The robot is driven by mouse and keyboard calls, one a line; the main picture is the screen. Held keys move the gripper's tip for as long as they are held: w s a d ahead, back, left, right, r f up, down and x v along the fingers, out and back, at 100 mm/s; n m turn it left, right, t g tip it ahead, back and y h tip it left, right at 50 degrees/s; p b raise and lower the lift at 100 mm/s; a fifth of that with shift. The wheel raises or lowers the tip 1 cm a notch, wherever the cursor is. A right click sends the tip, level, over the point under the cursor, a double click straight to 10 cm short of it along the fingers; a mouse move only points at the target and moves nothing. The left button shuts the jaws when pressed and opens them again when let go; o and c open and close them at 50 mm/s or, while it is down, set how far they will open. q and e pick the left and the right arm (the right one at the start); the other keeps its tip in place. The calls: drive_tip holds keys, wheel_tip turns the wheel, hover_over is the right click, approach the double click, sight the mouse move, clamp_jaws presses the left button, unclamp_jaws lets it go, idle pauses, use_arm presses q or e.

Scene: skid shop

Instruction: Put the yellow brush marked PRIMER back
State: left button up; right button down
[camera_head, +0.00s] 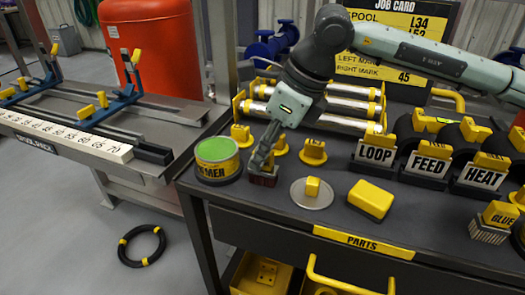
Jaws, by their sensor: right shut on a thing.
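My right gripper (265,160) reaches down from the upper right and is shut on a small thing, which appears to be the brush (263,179). Only its dark reddish lower end shows, low over the bench top or touching it; I cannot tell which. The fingers hide the rest, and no marking on it is readable. Just left of it stands a round yellow tin (217,168) with a green top and a label ending in "MER". My left gripper is not in view.
Right of the gripper are a round metal disc (300,197) with a yellow knob and a yellow block (370,200).

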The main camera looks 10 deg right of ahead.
drive_tip(key=c, duration=1.6)
unclamp_jaws()
drive_tip(key=shift+o, duration=0.9)
drive_tip(key=shift+r, duration=0.35)
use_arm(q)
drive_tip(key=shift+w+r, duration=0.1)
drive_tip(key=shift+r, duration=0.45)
use_arm(e)
drive_tip(key=v, duration=1.1)
drive_tip(key=shift+r, duration=0.25)
drive_tip(key=shift+s+f, duration=0.1)
drive_tip(key=shift+s, duration=0.05)
